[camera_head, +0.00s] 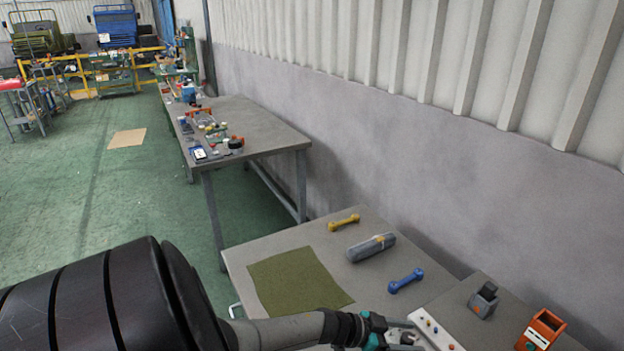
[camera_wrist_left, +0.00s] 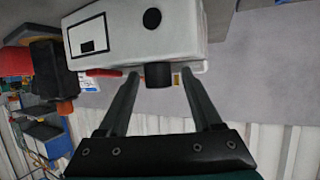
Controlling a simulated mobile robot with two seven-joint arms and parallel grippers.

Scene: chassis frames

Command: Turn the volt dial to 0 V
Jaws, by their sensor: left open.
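A white box-shaped unit (camera_wrist_left: 190,35) fills the top of the left wrist view. I cannot read any marking that tells which part is the volt dial. My left gripper (camera_wrist_left: 159,88) is open, with one finger on each side of the cylindrical knob; contact is not clear. In the head view my left gripper (camera_head: 408,337) is at the lower edge, beside a white panel (camera_head: 440,336) with small coloured knobs.
The near table (camera_head: 300,237) holds a green mat (camera_head: 297,281), a yellow handle-like piece (camera_head: 343,222), a grey roll (camera_head: 371,247) and a blue handle-like piece (camera_head: 405,281). An orange box (camera_head: 540,331) and a dark grey block (camera_head: 484,299) stand at right. A wall (camera_head: 450,150) runs behind.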

